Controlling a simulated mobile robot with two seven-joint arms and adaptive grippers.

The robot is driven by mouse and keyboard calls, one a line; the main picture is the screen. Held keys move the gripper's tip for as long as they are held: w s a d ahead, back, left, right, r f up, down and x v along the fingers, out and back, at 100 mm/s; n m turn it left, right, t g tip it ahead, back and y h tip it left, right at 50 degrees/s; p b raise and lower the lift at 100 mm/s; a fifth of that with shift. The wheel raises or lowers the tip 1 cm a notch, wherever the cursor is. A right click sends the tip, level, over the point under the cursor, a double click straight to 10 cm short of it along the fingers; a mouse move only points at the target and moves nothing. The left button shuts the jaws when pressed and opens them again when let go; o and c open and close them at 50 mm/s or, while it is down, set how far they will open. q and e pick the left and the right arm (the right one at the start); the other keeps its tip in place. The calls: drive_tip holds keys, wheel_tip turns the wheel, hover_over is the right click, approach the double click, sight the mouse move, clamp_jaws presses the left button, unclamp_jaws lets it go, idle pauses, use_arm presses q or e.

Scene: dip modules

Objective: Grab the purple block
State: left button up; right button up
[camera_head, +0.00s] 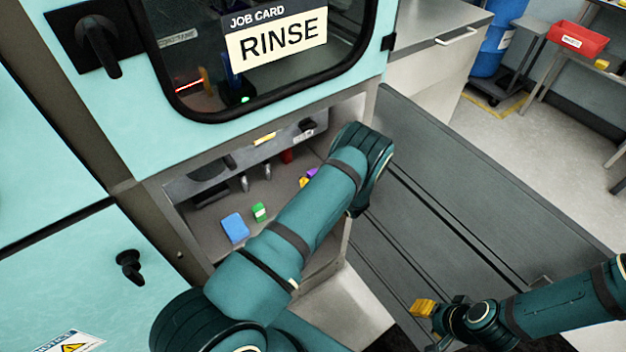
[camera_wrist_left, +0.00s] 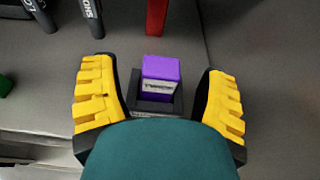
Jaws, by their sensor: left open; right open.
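The purple block (camera_wrist_left: 160,72) stands in a dark square holder (camera_wrist_left: 158,107) in the left wrist view. A small part of it (camera_head: 312,173) shows in the head view, inside the lit bay; my left arm hides the rest. My left gripper (camera_wrist_left: 160,80) is open, with one yellow finger on each side of the block and a visible gap on both sides. In the head view only a bit of its yellow finger shows beside my arm. My right gripper (camera_head: 430,326) is open and empty at the lower right, away from the bay.
A blue block (camera_head: 235,228) and a green block (camera_head: 259,212) lie on the bay floor. A red post (camera_wrist_left: 157,15) stands just beyond the purple block. Dark grey cylinders (camera_wrist_left: 40,14) stand at the back left. The grey bench (camera_head: 420,180) at right is clear.

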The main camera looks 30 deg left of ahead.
use_arm(q)
drive_tip(key=shift+x, duration=0.85)
clamp_jaws()
drive_tip(key=shift+r, duration=0.1)
